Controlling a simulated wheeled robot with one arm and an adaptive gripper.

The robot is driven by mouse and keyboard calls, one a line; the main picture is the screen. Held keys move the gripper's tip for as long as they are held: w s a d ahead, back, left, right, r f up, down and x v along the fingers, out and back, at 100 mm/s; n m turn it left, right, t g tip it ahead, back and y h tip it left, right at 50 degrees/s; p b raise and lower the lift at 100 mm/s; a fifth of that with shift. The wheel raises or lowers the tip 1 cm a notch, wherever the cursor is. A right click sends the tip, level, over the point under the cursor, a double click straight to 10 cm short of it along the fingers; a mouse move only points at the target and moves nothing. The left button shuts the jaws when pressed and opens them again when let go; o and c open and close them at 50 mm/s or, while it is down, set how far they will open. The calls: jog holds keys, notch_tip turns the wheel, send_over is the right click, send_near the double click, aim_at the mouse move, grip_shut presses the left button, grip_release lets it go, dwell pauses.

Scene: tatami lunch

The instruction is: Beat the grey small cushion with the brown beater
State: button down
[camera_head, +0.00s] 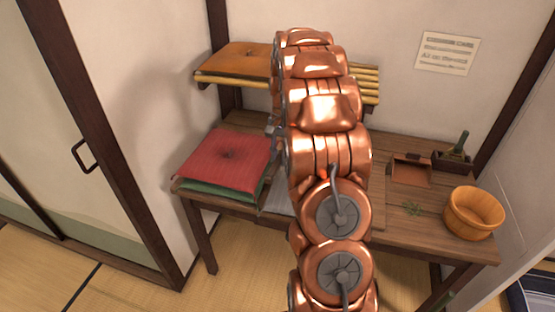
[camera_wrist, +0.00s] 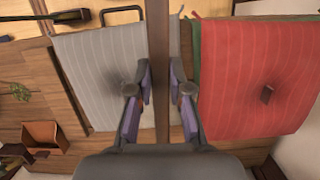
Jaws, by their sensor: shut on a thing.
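My gripper (camera_wrist: 161,88) is shut on a brown bar, which I take to be the brown beater (camera_wrist: 158,35). The bar runs up out of the top of the wrist view, so its far end is hidden. The grey small cushion (camera_wrist: 105,55) lies flat on the table, left of the bar in the wrist view, with a dimple near its middle. In the head view only a strip of the cushion (camera_head: 281,197) shows beside my arm. My gripper is over the gap between the grey cushion and the red cushion (camera_wrist: 245,70), mostly hidden in the head view.
The red cushion (camera_head: 228,158) lies on a green one (camera_head: 222,190) at the table's left end. An orange cushion (camera_head: 232,57) sits on a slatted shelf above. A wooden tub (camera_head: 472,214), a small brown tray (camera_head: 411,172) and a dark planter stand on the table's right.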

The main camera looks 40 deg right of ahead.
jog(key=shift+g+y, duration=0.6)
jog(key=shift+y, duration=0.3)
jog(key=f, duration=0.5)
jog(key=d+f, duration=0.1)
jog(key=f, duration=0.2)
jog(key=shift+w, duration=0.3)
jog(key=shift+t+h, duration=0.6)
jog(key=shift+h, duration=0.3)
jog(key=r, duration=0.5)
jog(key=a+r+b, duration=0.1)
jog(key=r, duration=0.2)
jog(key=shift+s+r, duration=0.1)
jog(key=shift+s, duration=0.2)
